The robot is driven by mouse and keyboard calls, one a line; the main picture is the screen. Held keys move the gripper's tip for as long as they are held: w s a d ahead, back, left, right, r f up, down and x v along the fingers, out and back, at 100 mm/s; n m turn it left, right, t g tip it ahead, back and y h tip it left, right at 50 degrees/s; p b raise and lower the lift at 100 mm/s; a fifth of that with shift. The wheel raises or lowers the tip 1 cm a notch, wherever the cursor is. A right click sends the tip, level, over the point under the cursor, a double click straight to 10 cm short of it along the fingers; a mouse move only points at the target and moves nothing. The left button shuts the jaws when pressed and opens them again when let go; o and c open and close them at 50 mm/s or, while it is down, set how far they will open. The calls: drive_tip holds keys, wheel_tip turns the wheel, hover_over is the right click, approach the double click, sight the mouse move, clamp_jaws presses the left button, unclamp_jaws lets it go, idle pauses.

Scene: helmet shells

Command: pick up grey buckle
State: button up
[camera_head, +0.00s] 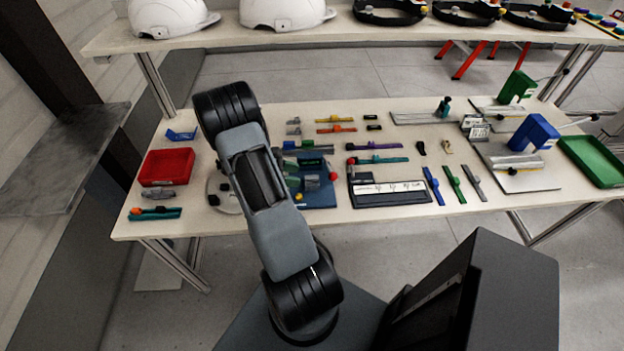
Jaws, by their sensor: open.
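Two small greyish pieces lie on the table left of the orange and yellow strips. The upper one (293,122) and the lower one (294,132) look like buckles, but they are too small to tell which is the grey buckle. My arm rises in front of the table, left of centre, and its upper joint stands left of these pieces. Nothing is seen touching the two pieces.
A red bin (166,167) stands at the left. A blue fixture (318,190) is partly behind my arm. A black-framed tray (388,192), coloured strips, a blue press (534,134) and a green tray (592,160) lie rightward.

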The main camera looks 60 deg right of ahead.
sight(306, 177)
drive_tip(key=shift+p+x, duration=0.65)
drive_tip(key=shift+x, duration=1.7)
clamp_jaws()
